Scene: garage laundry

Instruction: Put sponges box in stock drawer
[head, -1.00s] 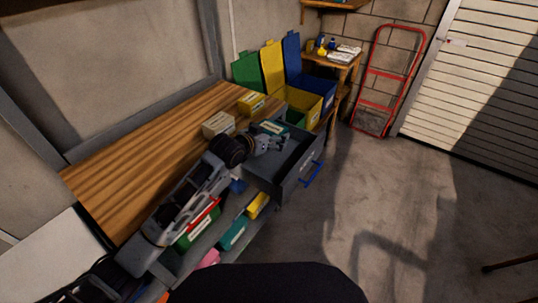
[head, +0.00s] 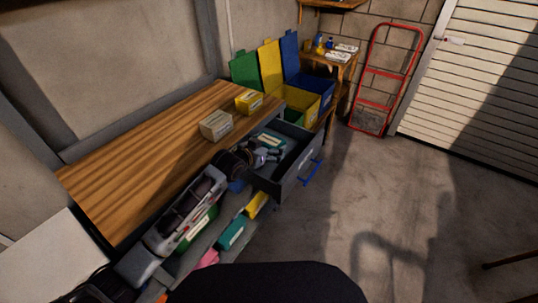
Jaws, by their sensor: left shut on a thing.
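The stock drawer (head: 300,172) is a grey drawer pulled out from under the wooden workbench, with a blue handle on its front. My left gripper (head: 273,153) is inside the drawer's outline, near its back left part. It is shut on a small teal box with a pale label (head: 272,140), which I take to be the sponges box. The box is low within the drawer walls; whether it touches the drawer floor cannot be told. The fingers and wrist hide part of it. My right gripper is not in view.
A beige box (head: 216,125) and a yellow box (head: 249,102) stand on the workbench (head: 140,165). Several boxes lie on the shelf below, including a teal one (head: 232,233). Open coloured bins (head: 302,103) stand behind the drawer.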

